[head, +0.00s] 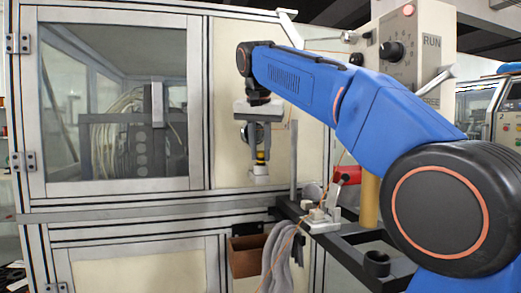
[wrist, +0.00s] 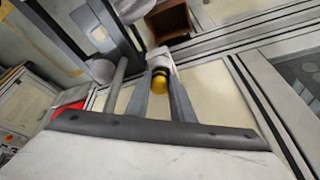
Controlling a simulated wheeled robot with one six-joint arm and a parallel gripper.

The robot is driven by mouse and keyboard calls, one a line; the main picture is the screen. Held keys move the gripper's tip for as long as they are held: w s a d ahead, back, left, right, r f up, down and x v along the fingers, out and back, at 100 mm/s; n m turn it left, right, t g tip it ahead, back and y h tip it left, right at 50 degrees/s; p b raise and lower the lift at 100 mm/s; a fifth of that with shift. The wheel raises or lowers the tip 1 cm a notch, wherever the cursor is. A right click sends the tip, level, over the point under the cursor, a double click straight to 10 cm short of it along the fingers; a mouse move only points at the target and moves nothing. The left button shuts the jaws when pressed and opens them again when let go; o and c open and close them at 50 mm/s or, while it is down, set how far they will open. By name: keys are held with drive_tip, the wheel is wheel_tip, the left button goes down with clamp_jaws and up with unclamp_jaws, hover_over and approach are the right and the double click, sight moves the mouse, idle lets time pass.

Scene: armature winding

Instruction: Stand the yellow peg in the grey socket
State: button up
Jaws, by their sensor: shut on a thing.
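My gripper (head: 262,165) hangs in front of the cream cabinet panel, left of the dark bench frame. It is shut on the yellow peg (head: 261,156), which shows a dark band. In the wrist view, the peg's rounded yellow end (wrist: 159,83) sits between the two fingers of my gripper (wrist: 160,78). A pale block shape lies at the far end of the peg; I cannot tell whether it is part of it. A dark grey cup (head: 376,263), which looks like the grey socket, stands on the frame at lower right, well apart from the peg.
An upright grey rod (head: 293,165) rises beside my gripper.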

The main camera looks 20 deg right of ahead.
drive_tip(key=o, duration=1)
